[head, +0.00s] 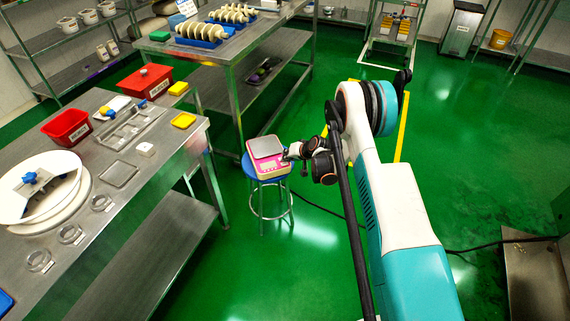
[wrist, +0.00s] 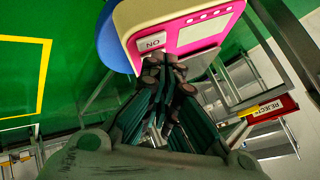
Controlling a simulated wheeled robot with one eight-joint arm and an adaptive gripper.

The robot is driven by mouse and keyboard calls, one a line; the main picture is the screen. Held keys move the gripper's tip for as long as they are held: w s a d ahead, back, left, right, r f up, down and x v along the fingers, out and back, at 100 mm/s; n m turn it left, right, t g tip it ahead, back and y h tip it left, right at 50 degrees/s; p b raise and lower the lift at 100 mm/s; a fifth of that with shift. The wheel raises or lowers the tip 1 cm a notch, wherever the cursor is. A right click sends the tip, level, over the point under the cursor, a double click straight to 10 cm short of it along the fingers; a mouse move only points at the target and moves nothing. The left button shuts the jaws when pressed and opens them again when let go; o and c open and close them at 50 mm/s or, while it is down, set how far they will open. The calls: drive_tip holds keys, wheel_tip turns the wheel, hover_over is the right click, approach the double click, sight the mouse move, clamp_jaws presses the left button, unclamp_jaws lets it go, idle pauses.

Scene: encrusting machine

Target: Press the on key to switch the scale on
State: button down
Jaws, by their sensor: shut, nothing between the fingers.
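The scale (head: 266,147) has a grey pan and a pink front panel and sits on a blue round stool (head: 256,176). In the wrist view the scale (wrist: 205,35) fills the top middle, with its pink panel facing my gripper. The on key (wrist: 152,43) is a pale key marked ON, upside down in this view, at the panel's left end. My gripper (wrist: 165,66) is shut and empty, its fingertips just below the on key in the picture. I cannot tell whether they touch it. In the head view my gripper (head: 289,156) is at the scale's right side.
A steel table (head: 120,172) with red bins (head: 67,127) and yellow containers stands left of the stool. Another steel table (head: 225,50) is behind it. A black cable (head: 318,208) lies on the green floor. The floor right of my arm is mostly open.

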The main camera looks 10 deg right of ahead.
drive_tip(key=shift+f, duration=0.15)
drive_tip(key=shift+f, duration=0.25)
drive_tip(key=shift+f, duration=0.1)
idle(0.3)
drive_tip(key=shift+r, duration=0.6)
drive_tip(key=shift+r, duration=0.1)
drive_tip(key=shift+r+p, duration=1.2)
drive_tip(key=shift+r, duration=1.7)
